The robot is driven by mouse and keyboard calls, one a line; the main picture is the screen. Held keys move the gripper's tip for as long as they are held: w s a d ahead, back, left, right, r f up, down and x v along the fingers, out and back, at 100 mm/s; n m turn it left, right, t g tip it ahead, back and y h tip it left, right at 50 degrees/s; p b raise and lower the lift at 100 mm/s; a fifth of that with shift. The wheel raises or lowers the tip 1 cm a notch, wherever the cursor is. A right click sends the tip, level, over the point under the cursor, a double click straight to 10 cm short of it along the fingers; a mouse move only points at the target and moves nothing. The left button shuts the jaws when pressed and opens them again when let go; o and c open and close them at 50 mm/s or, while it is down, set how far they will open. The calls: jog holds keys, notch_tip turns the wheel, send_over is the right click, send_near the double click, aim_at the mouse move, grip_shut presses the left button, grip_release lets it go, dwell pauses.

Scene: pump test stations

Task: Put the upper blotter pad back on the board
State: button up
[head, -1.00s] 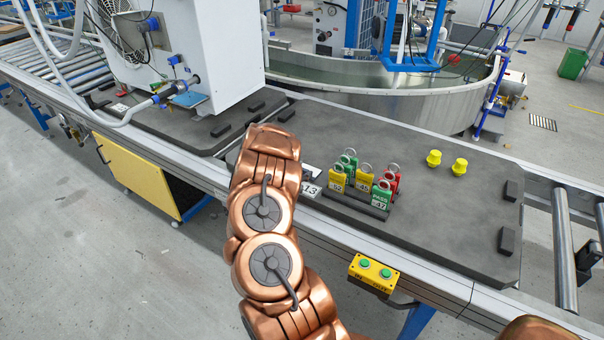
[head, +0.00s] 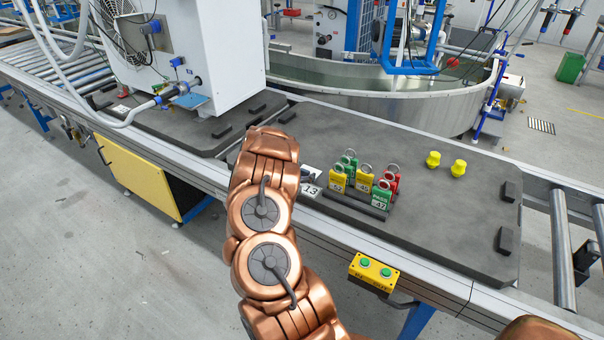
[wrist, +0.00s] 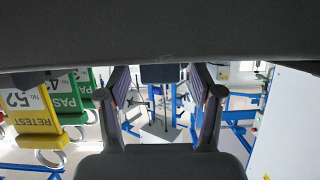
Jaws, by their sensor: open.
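A small flat blue pad (head: 188,100) lies under the valve of the white machine, over the dark board at the left; I cannot tell whether it is one pad or two, or whether it is the blotter pad. The dark grey board (head: 430,210) in front bears a rack of tags. My gripper (wrist: 160,112) is open in the wrist view, its two fingers apart with nothing between them. My copper arm hides it in the head view.
Yellow and green tags (head: 363,180) stand near my arm; a yellow RETEST tag (wrist: 28,108) shows close at left in the wrist view. The white machine (head: 205,55) stands left. A button box (head: 374,272) hangs at the front edge.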

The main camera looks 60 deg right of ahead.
jog(key=shift+s+a+f, duration=0.15)
jog(key=shift+a+f, duration=0.05)
jog(key=shift+f, duration=0.3)
jog(key=shift+s+a+f, duration=0.15)
jog(key=shift+f, duration=0.35)
jog(key=shift+w+r, duration=0.15)
jog(key=shift+r, duration=0.05)
jog(key=r+v, duration=0.1)
jog(key=v, duration=1.1)
jog(key=shift+w+d+r+b, duration=0.25)
jog(key=shift+d+r+b, duration=0.1)
jog(key=shift+d+b, duration=0.05)
